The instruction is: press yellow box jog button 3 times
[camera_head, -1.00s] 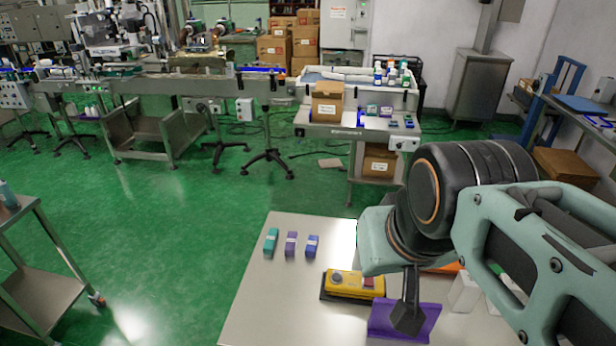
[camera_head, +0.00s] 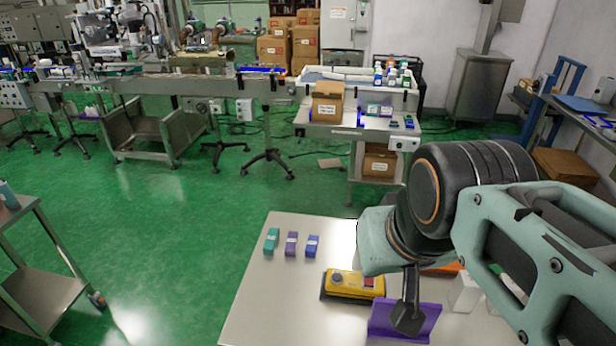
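The yellow box (camera_head: 352,285) lies on the near metal table, on a dark base. A dark round button (camera_head: 337,278) shows on its left part and a red patch (camera_head: 369,282) on its right part. My gripper (camera_head: 408,318) points down just right of the yellow box, in front of a purple holder (camera_head: 427,322). Its dark finger part is seen from the side, so I cannot tell whether it is open or shut. No contact with the yellow box is visible.
Small teal (camera_head: 271,240), purple (camera_head: 291,243) and blue (camera_head: 312,245) boxes stand at the table's back left. White boxes (camera_head: 464,293) and an orange item sit partly behind my arm at right. The table's (camera_head: 262,310) left front is clear.

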